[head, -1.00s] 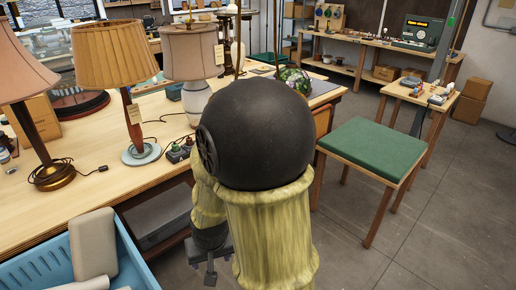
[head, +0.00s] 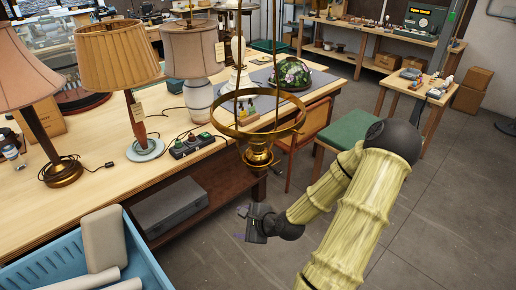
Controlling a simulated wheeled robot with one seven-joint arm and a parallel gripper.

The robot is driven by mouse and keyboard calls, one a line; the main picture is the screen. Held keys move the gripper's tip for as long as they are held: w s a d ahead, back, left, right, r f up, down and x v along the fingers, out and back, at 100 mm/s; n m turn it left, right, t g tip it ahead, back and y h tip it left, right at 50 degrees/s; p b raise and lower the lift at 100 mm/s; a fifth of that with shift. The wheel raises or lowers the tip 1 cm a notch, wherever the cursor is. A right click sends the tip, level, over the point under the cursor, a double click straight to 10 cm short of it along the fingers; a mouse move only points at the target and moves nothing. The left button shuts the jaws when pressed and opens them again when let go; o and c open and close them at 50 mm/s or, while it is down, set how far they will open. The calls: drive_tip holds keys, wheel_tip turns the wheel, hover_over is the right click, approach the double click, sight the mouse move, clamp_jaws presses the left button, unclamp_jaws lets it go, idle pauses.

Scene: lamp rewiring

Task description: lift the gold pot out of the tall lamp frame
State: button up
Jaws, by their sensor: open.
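The tall lamp frame (head: 241,128) hangs in the middle of the head view, a brass ring on long thin rods in front of the workbench. The gold pot (head: 259,157) sits low in the frame, below the ring. My gripper (head: 246,224) is below and slightly left of the pot, apart from it, pointing left. It is open and looks empty; its fingers are small and dark in this view.
The workbench (head: 100,188) with several shaded lamps lies behind and left. A wooden chair (head: 308,130) and a green-topped stool (head: 345,130) stand behind the frame. A blue crate (head: 150,262) is at lower left. Floor is free at lower right.

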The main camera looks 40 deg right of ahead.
sight(261, 148)
drive_tip(key=s+d+r+m+t+h+p, duration=0.3)
drive_tip(key=d+r+m+t+h, duration=0.3)
drive_tip(key=d+r+m, duration=0.7)
drive_tip(key=shift+s+r+m+t+h, duration=0.2)
drive_tip(key=shift+r+m+t+h, duration=0.2)
drive_tip(key=shift+r+m+t, duration=0.15)
drive_tip(key=shift+d+f, duration=0.1)
drive_tip(key=shift+f, duration=0.15)
drive_tip(key=b+x, duration=0.3)
drive_tip(key=x, duration=0.8)
drive_tip(key=shift+w+r, duration=0.15)
drive_tip(key=shift+w, duration=0.45)
